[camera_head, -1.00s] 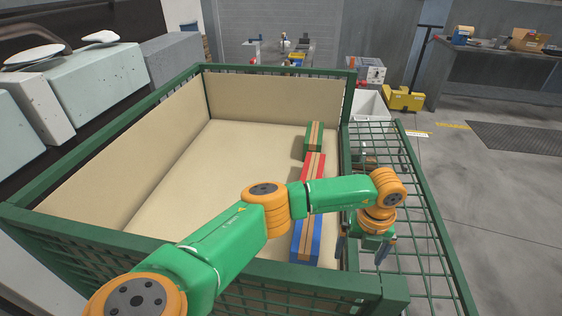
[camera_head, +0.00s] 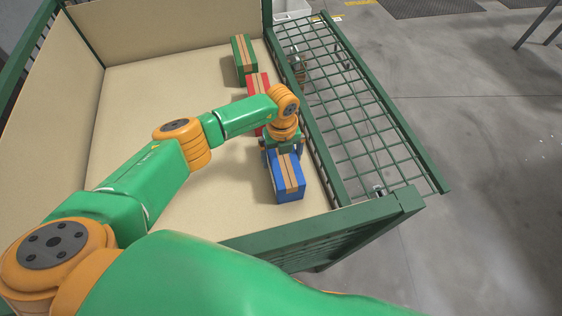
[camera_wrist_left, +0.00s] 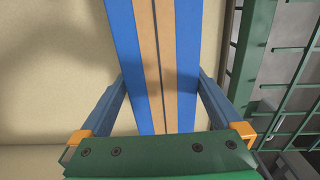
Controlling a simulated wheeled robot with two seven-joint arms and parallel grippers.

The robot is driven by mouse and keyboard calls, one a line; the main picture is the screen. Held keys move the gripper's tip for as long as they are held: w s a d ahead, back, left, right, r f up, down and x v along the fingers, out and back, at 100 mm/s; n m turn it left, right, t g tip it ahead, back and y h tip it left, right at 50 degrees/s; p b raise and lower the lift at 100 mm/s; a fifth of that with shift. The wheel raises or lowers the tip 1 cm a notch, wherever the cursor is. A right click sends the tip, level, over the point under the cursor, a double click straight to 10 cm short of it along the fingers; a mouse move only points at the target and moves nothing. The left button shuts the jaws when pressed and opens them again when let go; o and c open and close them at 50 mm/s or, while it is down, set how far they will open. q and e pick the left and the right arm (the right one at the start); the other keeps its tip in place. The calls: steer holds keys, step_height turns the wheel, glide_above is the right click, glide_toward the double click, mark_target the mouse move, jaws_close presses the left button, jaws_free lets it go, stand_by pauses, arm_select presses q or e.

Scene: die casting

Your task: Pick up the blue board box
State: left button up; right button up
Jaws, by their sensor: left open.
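The blue board box (camera_head: 288,185) has tan stripes along its top and lies in the near right part of the large bin. In the left wrist view the blue box (camera_wrist_left: 124,40) runs up the middle of the picture. My left gripper (camera_head: 283,154) is above the far part of the box, pointing down. In the left wrist view my left gripper (camera_wrist_left: 162,90) is open, with one finger on each side of the box. Whether the fingers touch its sides cannot be told. The gripper and wrist hide the box's far end in the head view. My right gripper is not in view.
A red box (camera_head: 258,86) and a green box (camera_head: 243,58) lie in line beyond the blue one. The bin has a green frame (camera_head: 330,222) and a mesh side panel (camera_head: 365,125) folded out at right. The bin's tan floor (camera_head: 140,95) is free at left.

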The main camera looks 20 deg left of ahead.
arm_select(q)
steer(key=shift+r, duration=0.1)
steer(key=c, duration=1.5)
jaws_close()
steer(key=shift+r, duration=0.15)
